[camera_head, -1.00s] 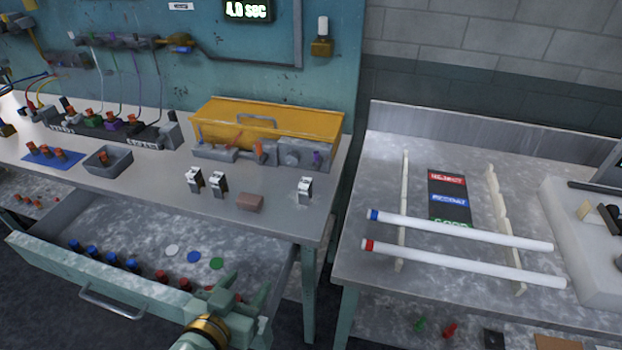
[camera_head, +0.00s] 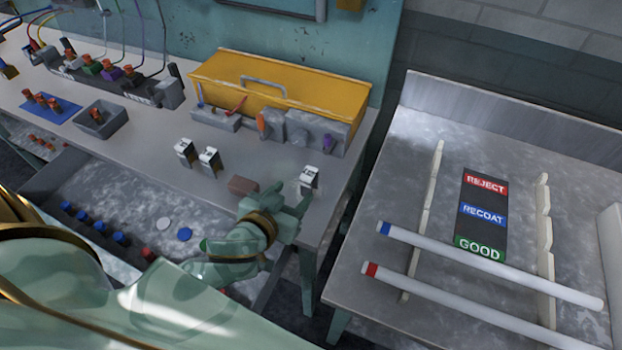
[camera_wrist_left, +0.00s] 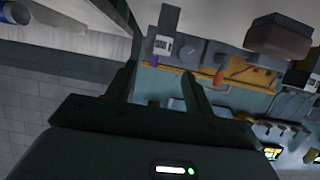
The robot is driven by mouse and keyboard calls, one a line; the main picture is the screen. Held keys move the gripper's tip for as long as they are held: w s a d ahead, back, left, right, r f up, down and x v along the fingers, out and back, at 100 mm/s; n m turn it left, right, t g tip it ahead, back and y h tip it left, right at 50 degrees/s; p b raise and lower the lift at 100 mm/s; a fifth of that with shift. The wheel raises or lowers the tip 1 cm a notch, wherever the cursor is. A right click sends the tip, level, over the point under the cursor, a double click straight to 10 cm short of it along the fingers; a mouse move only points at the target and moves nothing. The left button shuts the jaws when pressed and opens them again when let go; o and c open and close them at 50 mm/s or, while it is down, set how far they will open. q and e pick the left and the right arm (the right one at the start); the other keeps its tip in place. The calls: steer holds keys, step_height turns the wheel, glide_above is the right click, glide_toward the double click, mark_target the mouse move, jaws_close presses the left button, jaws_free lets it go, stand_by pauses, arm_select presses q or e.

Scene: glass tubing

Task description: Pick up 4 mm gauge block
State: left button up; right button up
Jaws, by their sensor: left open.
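Three small grey gauge blocks with white labels stand on the bench: a left one (camera_head: 184,150), a middle one (camera_head: 209,158) and a right one (camera_head: 309,177) standing apart. Their markings are too small to read, so I cannot tell which is 4 mm. My left gripper (camera_head: 287,198) is open at the bench's front edge, just in front of the right block. In the left wrist view, a labelled block (camera_wrist_left: 163,44) appears ahead, roughly between the open fingers (camera_wrist_left: 158,84). Nothing shows in the grip. My right gripper is not in view.
A brown block (camera_head: 243,185) stands close left of my gripper. A yellow box (camera_head: 290,85) with grey fixtures lies behind. Below is an open drawer (camera_head: 60,170) with coloured caps. At right, a table (camera_head: 420,130) carries two white tubes (camera_head: 490,265).

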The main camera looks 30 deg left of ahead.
mark_target(307, 176)
arm_select(q)
steer(key=x, duration=0.5)
steer(key=shift+b, duration=0.3)
steer(key=b+x, duration=0.1)
steer(key=x, duration=0.4)
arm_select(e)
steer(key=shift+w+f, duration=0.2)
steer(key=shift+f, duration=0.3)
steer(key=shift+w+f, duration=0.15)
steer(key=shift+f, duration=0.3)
arm_select(q)
steer(key=c, duration=1.1)
